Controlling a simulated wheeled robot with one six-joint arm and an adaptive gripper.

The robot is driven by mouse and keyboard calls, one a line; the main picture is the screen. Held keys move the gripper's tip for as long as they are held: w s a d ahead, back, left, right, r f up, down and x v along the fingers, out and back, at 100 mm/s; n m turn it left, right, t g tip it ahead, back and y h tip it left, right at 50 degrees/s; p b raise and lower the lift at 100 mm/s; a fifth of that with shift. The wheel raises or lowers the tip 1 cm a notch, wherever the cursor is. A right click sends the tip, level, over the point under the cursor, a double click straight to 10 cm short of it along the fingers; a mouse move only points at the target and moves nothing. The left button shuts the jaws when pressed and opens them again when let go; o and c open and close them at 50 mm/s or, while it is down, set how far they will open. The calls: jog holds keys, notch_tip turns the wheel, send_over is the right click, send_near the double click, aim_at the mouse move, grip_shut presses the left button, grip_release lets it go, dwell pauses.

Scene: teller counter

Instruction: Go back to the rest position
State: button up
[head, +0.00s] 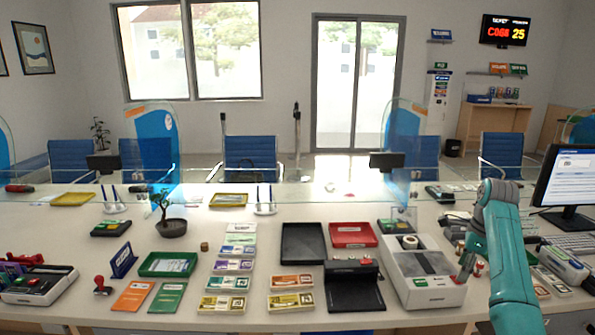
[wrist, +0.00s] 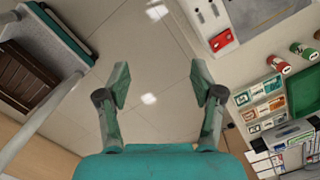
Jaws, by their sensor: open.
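My gripper shows in the wrist view (wrist: 160,85), open, with its two fingers apart and nothing between them. Floor tiles lie behind the gap between the fingers. In the head view my teal arm reaches up at the right side of the counter (head: 215,270) and bends downward. The gripper end of the arm (head: 462,272) is near the right edge of the white counter machine (head: 425,290). I cannot tell in that view whether it touches the machine.
A monitor (head: 567,180) and keyboard stand right of my arm. A black card terminal (head: 352,285), a black tray (head: 303,243) and a red tray (head: 353,234) lie left of the machine. Banknote stacks, a plant (head: 168,215) and stamps are farther left. Glass screens stand behind.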

jog(key=s+a+f+n+t+h, duration=0.1)
jog(key=s+a+f+n+t, duration=0.2)
jog(key=f, duration=1.1)
jog(key=s+a+f+n, duration=0.25)
jog(key=a+f, duration=0.35)
jog(key=f, duration=0.8)
jog(key=s+a+f+n+t+h, duration=0.1)
jog(key=s+a+f+n+t, duration=0.2)
jog(key=s+f, duration=0.45)
jog(key=s+a+f+n, duration=0.3)
jog(key=s+a+f, duration=0.25)
jog(key=s, duration=0.55)
jog(key=s+a+r+n+t, duration=0.2)
jog(key=s+a+r+n, duration=0.1)
jog(key=s, duration=0.8)
jog(key=s+a+r+n+t, duration=0.2)
jog(key=s+a+n, duration=0.1)
jog(key=s, duration=0.7)
jog(key=s+a+r+n+t, duration=0.1)
jog(key=s+r+n+t, duration=0.1)
jog(key=s+r, duration=0.6)
jog(key=s+a+r+n+t, duration=0.2)
jog(key=s+r+n, duration=0.3)
jog(key=s+r, duration=0.4)
notch_tip(320, 180, up, 6)
jog(key=shift+s+r+y, duration=0.2)
jog(key=shift+s+y, duration=0.05)
jog(key=shift+y, duration=0.15)
